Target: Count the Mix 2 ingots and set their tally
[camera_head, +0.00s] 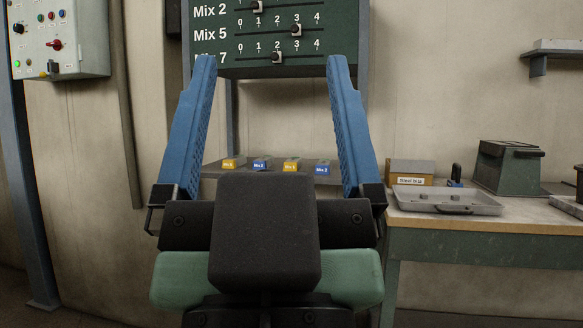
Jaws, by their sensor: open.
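A row of ingots with coloured end labels lies on a grey shelf (213,172) beyond my gripper. Two have blue labels that seem to read Mix 2: one left of centre (261,163) and one at the right end (322,168). A dark green tally board (345,40) hangs above, cut off by the top edge. The Mix 2 slider (257,6) stands at about 1; its own numbers are out of view. My gripper (270,65) is open and empty, its blue fingers pointing up in front of the board and either side of the ingots.
Two yellow-labelled ingots (232,163) (291,164) alternate with the blue ones. The Mix 5 slider (296,30) is near 3, the Mix 7 slider (277,57) near 2. A workbench (520,222) at right bears a tray (420,200), boxes and a green case (508,168). A control box (88,40) is upper left.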

